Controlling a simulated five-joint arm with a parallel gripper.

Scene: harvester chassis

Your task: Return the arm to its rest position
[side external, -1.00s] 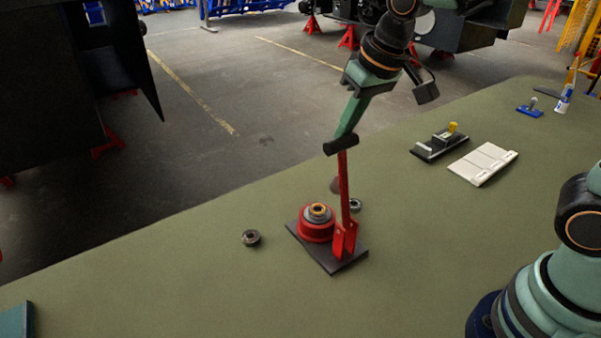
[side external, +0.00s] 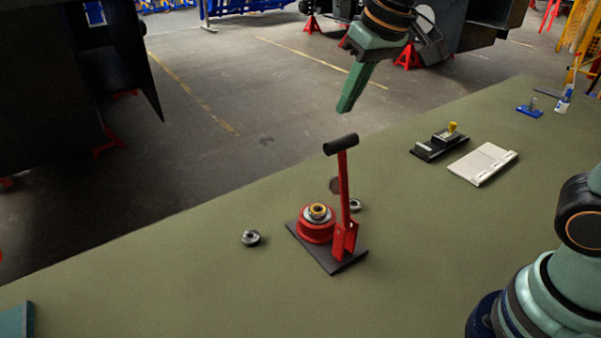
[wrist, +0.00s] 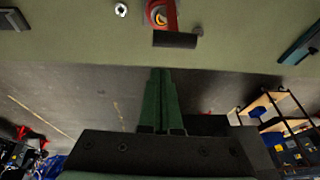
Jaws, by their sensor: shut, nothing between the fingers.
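My gripper (side external: 346,106) is shut and empty, raised above and behind the red lever press in the side view. Its green fingers (wrist: 161,78) also show closed together in the wrist view. The red lever press (side external: 342,245) stands on a dark base plate on the bench, its lever upright with a black handle (side external: 341,145) on top. The handle is below my fingertips and apart from them. It also shows in the wrist view (wrist: 175,40), just beyond the fingertips.
A metal ring (side external: 250,238) lies left of the press and another (side external: 355,205) behind it. A black fixture with a yellow knob (side external: 440,143), a white tray (side external: 483,163) and a blue stamp-like item (side external: 530,108) lie to the right.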

